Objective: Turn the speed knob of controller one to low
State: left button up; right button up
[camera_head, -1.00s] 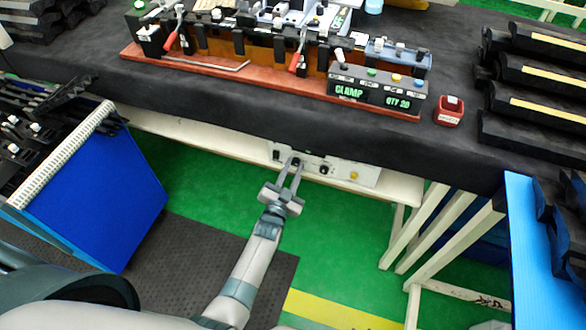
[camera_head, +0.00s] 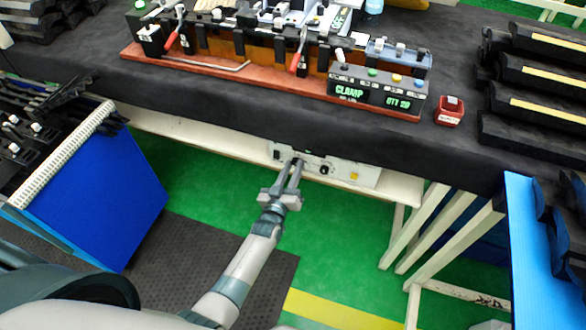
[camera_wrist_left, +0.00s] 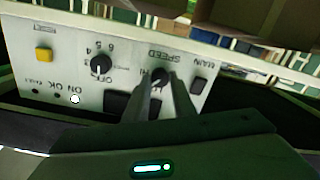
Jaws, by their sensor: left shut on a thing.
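A white controller panel (camera_head: 342,174) is mounted under the front edge of the table. In the left wrist view the panel (camera_wrist_left: 60,65) appears upside down, with a black knob (camera_wrist_left: 160,75) beside the word SPEED. My left gripper (camera_head: 293,164) reaches up to the panel from below. In the left wrist view its fingers (camera_wrist_left: 158,88) are closed on the speed knob and cover part of it. The knob's pointer direction cannot be read. My right gripper is in neither view.
A second black knob (camera_wrist_left: 101,63), a yellow button (camera_wrist_left: 43,54) and a dark switch (camera_wrist_left: 199,85) sit on the same panel. The dark tabletop (camera_head: 240,110) overhangs it. A blue panel (camera_head: 100,195) stands at left; green floor lies open below.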

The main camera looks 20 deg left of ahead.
pick_arm(q)
jog(key=n, duration=0.3)
jog(key=shift+f, duration=0.1)
jog(key=shift+n+b, duration=0.3)
jog(key=shift+n, duration=0.5)
jog(key=shift+n+b, duration=0.35)
jog(key=shift+n, duration=1.35)
jog(key=shift+a, duration=0.1)
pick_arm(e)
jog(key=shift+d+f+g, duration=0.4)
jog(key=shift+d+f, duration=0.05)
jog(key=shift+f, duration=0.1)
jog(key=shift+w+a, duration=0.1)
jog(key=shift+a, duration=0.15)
pick_arm(q)
jog(key=o, duration=1.1)
jog(key=shift+c, duration=0.2)
